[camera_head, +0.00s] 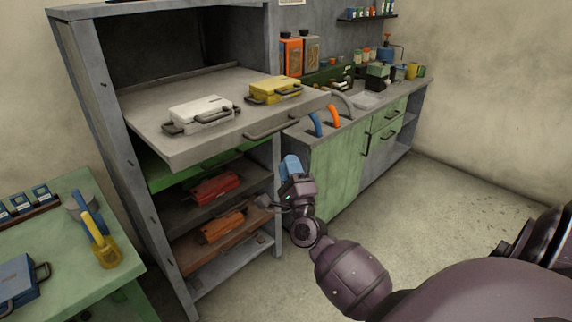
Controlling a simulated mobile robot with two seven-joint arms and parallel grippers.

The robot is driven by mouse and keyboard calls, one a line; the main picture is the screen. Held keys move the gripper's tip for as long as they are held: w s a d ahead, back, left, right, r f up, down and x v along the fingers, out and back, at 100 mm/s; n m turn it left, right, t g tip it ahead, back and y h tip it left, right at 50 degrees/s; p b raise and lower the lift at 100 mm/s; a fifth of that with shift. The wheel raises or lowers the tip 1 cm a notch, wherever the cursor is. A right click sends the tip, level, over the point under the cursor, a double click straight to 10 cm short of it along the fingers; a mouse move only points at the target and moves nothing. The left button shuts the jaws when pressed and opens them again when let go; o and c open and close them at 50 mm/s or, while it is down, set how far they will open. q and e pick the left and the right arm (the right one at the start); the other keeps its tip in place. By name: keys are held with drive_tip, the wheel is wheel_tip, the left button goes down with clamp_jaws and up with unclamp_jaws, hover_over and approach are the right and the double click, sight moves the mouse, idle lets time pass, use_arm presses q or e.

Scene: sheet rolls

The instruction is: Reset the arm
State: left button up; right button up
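My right arm comes in from the lower right, and its gripper (266,202) is small and dark in front of the cabinet's lower shelves. I cannot make out whether its fingers are open or shut. A blue piece (291,166) shows just above my wrist; I cannot tell whether it is part of my arm. My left arm and gripper are not in view.
A pulled-out cabinet shelf (165,150) juts out above my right gripper, bearing a white case (200,110) and a yellow case (275,90). Red (214,189) and orange (222,226) cases lie below. A green table (75,245) stands left; the floor (430,215) at right is clear.

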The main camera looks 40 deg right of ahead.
idle(0.3)
drive_tip(key=s+a+f+n+g+y, duration=0.3)
drive_tip(key=a+f+n+y, duration=0.75)
drive_tip(key=n, duration=1.15)
drive_tip(key=s+a+f+n+g+h, duration=0.1)
drive_tip(key=s+a+f+n+g, duration=0.2)
drive_tip(key=s+f+g, duration=0.4)
drive_tip(key=s+f+n, duration=0.1)
drive_tip(key=s+f, duration=0.8)
drive_tip(key=s, duration=0.2)
drive_tip(key=shift+a+g+h, duration=0.15)
drive_tip(key=shift+g+h, duration=0.2)
drive_tip(key=shift+g, duration=0.05)
